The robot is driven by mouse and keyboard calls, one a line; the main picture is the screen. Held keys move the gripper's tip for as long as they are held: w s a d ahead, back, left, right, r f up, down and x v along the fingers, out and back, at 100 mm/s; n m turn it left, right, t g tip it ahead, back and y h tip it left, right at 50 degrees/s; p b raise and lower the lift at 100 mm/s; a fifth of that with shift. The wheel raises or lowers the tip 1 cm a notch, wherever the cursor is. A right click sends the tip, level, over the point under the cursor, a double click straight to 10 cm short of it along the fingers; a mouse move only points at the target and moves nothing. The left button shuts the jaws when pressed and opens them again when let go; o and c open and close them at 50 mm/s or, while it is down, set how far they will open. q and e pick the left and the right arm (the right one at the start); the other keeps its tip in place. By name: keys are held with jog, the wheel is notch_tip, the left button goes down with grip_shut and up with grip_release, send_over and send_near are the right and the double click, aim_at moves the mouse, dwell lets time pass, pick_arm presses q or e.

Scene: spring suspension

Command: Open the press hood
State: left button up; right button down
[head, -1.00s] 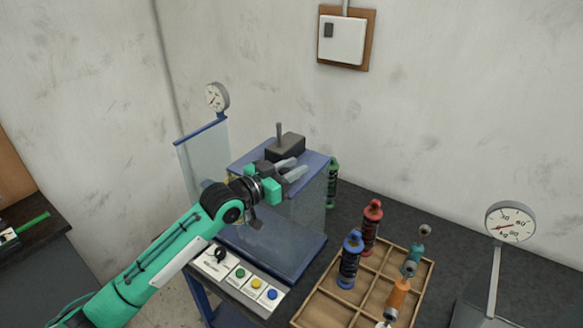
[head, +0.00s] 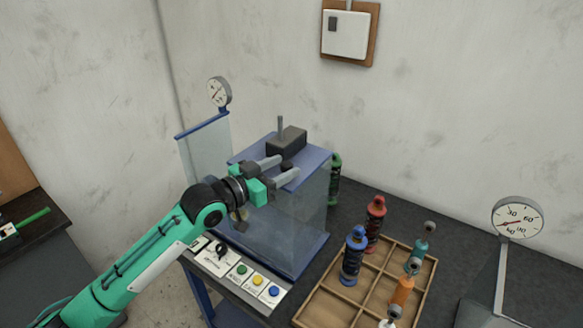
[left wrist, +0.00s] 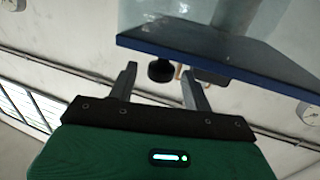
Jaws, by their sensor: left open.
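The press stands at the middle of the bench, with clear panels and a blue frame. Its clear hood (head: 312,208) shows below the blue top edge; how far the hood is open I cannot tell. The hood's clear panel and blue edge (left wrist: 215,62) fill the upper right of the left wrist view. My left gripper (head: 286,167) is open beside the top of the press, fingers pointing right. A round black knob (left wrist: 161,70) shows between the fingertips in the left wrist view (left wrist: 160,72), not gripped; contact cannot be told. My right gripper is out of view.
A clear panel with a blue top bar (head: 203,131) and a gauge (head: 219,92) stand left of the press. A button panel (head: 240,270) lies in front. A wooden tray (head: 340,312) with several shock absorbers and a larger gauge (head: 517,217) are to the right.

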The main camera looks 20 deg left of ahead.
pick_arm(q)
jog(key=b+v, duration=0.3)
jog(key=v, duration=0.6)
jog(key=shift+s+a, duration=0.15)
jog(key=shift+s, duration=0.15)
